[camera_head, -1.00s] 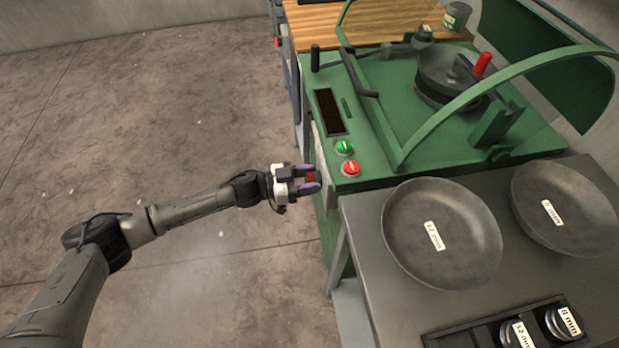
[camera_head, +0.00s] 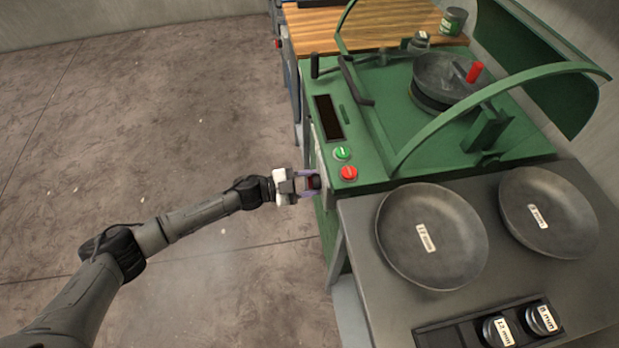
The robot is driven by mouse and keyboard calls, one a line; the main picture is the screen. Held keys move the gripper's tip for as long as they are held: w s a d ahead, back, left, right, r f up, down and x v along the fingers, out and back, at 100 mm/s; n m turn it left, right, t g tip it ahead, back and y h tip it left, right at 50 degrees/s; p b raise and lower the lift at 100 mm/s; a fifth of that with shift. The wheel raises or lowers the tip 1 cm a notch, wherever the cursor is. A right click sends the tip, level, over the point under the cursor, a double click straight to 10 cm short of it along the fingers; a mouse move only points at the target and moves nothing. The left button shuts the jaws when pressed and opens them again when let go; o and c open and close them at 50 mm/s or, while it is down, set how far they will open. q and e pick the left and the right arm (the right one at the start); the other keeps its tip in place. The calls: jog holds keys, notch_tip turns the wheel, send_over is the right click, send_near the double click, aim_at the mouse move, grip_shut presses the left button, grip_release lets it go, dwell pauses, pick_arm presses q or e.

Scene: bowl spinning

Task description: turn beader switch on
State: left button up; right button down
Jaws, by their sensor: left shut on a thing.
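The green machine (camera_head: 375,140) stands at the centre right, with a green button (camera_head: 342,153) and a red button (camera_head: 349,173) on its top near the left edge. My left gripper (camera_head: 312,184) is at the machine's left side, just below the red button. My right gripper does not show.
A grey table (camera_head: 360,240) in front of the machine holds two bowls (camera_head: 432,235) (camera_head: 548,212) and a dark tray (camera_head: 432,337) with round labelled pieces. A wooden top (camera_head: 370,22) lies behind the machine. The floor at left is clear.

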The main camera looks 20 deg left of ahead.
pick_arm(q)
jog(key=m, duration=0.3)
jog(key=shift+p, duration=0.3)
jog(key=m, duration=0.2)
jog(key=shift+f+m, duration=0.1)
jog(key=shift+m, duration=0.2)
jog(key=m, duration=0.5)
jog(key=shift+s+f+b, duration=0.1)
jog(key=shift+f+b, duration=0.05)
jog(key=shift+b, duration=0.2)
jog(key=shift+m, duration=0.4)
jog(key=o, duration=0.9)
